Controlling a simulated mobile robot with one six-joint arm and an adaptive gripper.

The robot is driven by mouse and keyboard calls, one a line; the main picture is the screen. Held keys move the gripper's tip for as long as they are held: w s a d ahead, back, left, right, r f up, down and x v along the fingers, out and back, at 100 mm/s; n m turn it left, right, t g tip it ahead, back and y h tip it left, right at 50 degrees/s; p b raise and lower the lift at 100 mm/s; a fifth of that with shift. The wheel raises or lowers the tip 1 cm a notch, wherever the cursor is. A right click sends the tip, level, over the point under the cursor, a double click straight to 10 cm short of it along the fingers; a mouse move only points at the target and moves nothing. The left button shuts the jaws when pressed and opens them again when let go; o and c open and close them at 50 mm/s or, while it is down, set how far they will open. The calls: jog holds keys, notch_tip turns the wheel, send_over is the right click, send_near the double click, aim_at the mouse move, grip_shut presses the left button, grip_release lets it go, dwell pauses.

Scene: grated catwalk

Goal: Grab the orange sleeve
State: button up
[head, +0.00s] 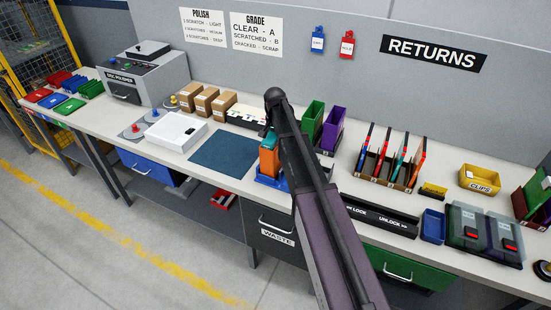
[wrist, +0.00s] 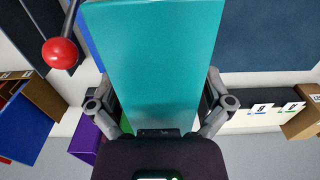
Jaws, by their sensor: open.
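In the wrist view, a broad teal face (wrist: 155,65) lies between the two open fingers of my gripper (wrist: 160,112), and no orange shows there. I cannot tell whether the fingers touch it. A red ball knob (wrist: 60,52) on a dark rod is close at left.
Green (head: 312,120) and purple (head: 332,130) bins stand just right of my gripper. A white label rack (head: 245,116) and cardboard boxes (head: 207,102) are at left. A dark blue mat (head: 222,154) lies flat and clear. A slotted rack (head: 387,172) stands further right.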

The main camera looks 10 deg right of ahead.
dwell(0.4)
jog(key=c, duration=1.1)
jog(key=shift+r, duration=0.2)
notch_tip(320, 180, up, 10)
jog(key=p, duration=1)
jog(key=shift+f, duration=0.2)
